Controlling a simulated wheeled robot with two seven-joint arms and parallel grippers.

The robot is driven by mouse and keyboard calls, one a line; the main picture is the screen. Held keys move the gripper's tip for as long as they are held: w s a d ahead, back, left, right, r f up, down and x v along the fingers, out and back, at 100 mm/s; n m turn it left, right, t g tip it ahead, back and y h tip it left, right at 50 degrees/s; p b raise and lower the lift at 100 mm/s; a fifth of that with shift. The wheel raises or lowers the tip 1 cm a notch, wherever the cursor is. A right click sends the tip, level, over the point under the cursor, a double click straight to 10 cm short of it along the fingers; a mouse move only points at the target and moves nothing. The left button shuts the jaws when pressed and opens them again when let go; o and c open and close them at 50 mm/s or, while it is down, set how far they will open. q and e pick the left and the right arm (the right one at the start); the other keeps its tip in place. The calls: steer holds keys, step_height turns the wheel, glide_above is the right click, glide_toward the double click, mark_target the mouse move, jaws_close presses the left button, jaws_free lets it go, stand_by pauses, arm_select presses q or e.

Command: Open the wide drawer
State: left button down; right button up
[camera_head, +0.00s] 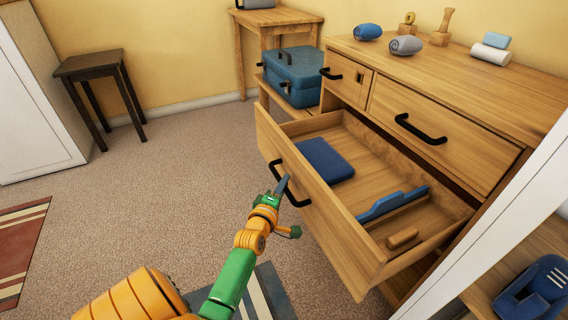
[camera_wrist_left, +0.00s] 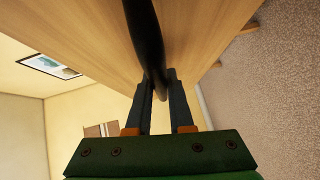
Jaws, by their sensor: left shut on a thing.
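The wide drawer (camera_head: 335,219) of the wooden dresser (camera_head: 455,80) stands pulled well out, its inside in view. Its black bar handle (camera_head: 297,200) is on the front panel. My left gripper (camera_head: 283,187) is shut on this handle. In the left wrist view the black handle (camera_wrist_left: 148,45) runs between the two fingers (camera_wrist_left: 160,95), against the wooden drawer front (camera_wrist_left: 200,35). The drawer holds a blue folded cloth (camera_head: 325,160), a blue object (camera_head: 393,203) and a small wooden block (camera_head: 402,239). My right gripper is not in view.
Two shut drawers with black handles sit above; rolled cloths (camera_head: 407,45) and small items stand on top. A blue case (camera_head: 292,72) rests on a wooden stand behind. A dark stool (camera_head: 90,68) stands at the back left. Carpet (camera_head: 170,180) left of the drawer is clear.

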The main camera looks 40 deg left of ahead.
arm_select(q)
steer(key=c, duration=0.8)
jaws_free()
steer(key=p+v, duration=0.2)
steer(key=v, duration=0.5)
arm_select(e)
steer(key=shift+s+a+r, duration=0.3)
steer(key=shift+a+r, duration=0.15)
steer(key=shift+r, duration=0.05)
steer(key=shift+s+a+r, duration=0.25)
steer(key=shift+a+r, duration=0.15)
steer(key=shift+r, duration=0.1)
arm_select(q)
steer(key=shift+s+f, duration=0.1)
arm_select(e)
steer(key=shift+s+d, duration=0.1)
